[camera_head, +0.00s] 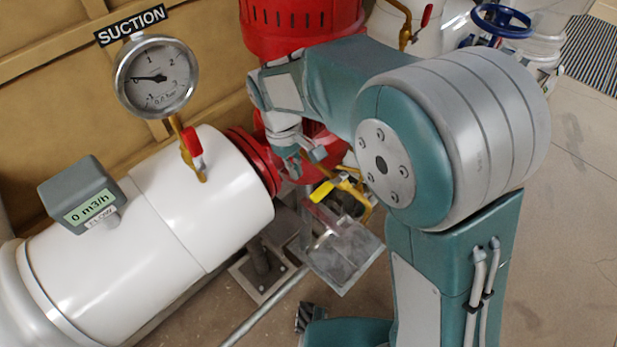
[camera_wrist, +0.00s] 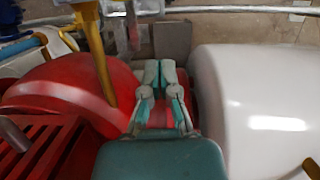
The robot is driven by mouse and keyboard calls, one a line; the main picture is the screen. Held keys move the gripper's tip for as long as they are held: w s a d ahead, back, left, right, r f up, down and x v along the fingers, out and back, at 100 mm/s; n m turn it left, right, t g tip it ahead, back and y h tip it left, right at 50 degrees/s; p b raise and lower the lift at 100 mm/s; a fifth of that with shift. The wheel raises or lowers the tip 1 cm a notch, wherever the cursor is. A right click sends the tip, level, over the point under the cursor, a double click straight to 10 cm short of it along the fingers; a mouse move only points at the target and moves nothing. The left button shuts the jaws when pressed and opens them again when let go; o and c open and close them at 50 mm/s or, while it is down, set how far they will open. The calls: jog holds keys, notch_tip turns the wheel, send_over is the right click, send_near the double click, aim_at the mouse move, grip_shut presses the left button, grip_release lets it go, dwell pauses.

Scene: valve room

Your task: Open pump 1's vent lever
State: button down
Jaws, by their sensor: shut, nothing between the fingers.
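A yellow lever (camera_head: 322,191) sits on a thin yellow pipe (camera_head: 352,186) beside the red pump (camera_head: 322,150), above a grey metal tray. I cannot tell from any label whether it is the vent lever. My gripper (camera_head: 300,166) is above and a little left of this lever, apart from it in the picture, and partly in front of the red pump. In the wrist view my gripper (camera_wrist: 160,72) has its fingers together, with nothing held. A yellow pipe (camera_wrist: 97,60) rises left of the fingers there; its lever is not clear.
A white suction pipe (camera_head: 205,210) carries a gauge (camera_head: 156,77) with a red lever (camera_head: 192,142) and a flow meter (camera_head: 82,195). A red motor (camera_head: 300,25) stands behind my arm. A blue handwheel (camera_head: 500,20) is at the upper right. Open floor lies at the right.

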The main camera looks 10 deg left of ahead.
aim_at(330, 186)
jog(key=s+d, duration=0.2)
jog(key=d, duration=0.1)
jog(key=shift+s+d+r, duration=0.1)
jog(key=shift+s, duration=0.05)
